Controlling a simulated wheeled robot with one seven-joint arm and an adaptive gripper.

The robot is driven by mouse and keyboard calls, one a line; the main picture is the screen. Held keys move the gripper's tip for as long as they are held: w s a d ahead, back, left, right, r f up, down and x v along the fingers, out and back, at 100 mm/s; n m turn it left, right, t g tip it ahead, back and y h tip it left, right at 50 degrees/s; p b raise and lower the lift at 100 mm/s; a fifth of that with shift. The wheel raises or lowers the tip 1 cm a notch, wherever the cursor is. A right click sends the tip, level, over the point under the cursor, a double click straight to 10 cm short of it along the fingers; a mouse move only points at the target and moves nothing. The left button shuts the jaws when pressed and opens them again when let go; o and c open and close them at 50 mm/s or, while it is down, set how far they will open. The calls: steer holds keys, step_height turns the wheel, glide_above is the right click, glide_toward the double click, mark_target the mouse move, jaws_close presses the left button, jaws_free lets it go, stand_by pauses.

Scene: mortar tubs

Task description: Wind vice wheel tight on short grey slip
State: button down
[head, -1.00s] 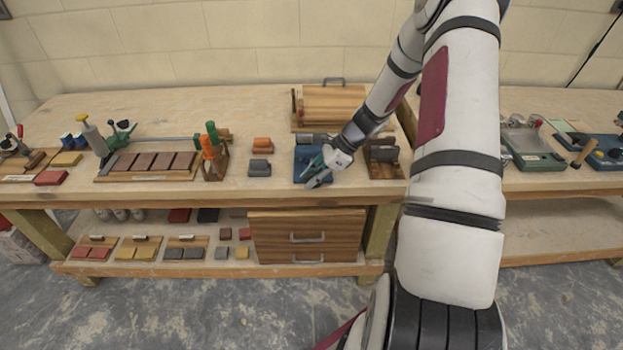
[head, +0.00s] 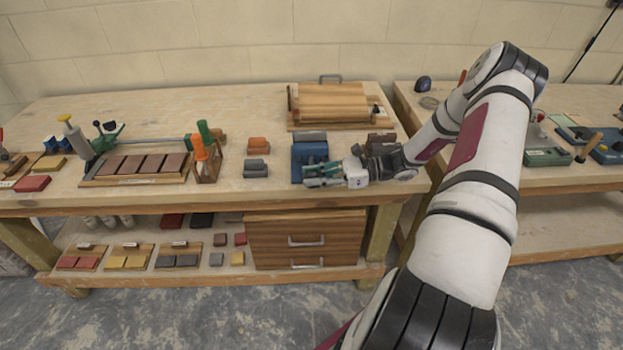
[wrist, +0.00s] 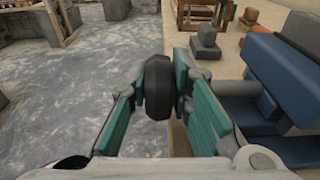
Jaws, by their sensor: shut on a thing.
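The blue vice (head: 309,156) stands near the front edge of the bench, with a grey piece (head: 311,136) along its top. In the wrist view the vice's blue body (wrist: 275,75) is at the right. The dark round vice wheel (wrist: 158,88) sits between my green-padded fingers. My gripper (head: 312,176) reaches in from the right, in front of the vice, and is shut on the wheel; it also shows in the wrist view (wrist: 156,78). The wheel is hidden in the head view. I cannot tell whether a short grey slip is between the jaws.
Grey blocks (head: 256,168) and orange blocks (head: 258,145) lie left of the vice. A rack with orange and green handles (head: 207,168) stands further left. A wooden box (head: 332,105) is behind, and dark blocks (head: 381,142) are at the right. Open floor lies in front.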

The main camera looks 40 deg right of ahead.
steer(key=shift+s+a+f+y, duration=0.2)
steer(key=shift+s+y, duration=0.1)
steer(key=shift+y, duration=0.2)
steer(key=c, duration=1.5)
jaws_free()
steer(key=shift+t, duration=0.3)
steer(key=shift+o, duration=0.2)
steer(key=shift+r, duration=0.1)
steer(key=shift+w+d, duration=0.1)
steer(key=shift+d, duration=0.15)
steer(key=v, duration=1.1)
steer(key=shift+s+d+r, duration=0.15)
steer(key=shift+s+d, duration=0.05)
steer(key=shift+s, duration=0.1)
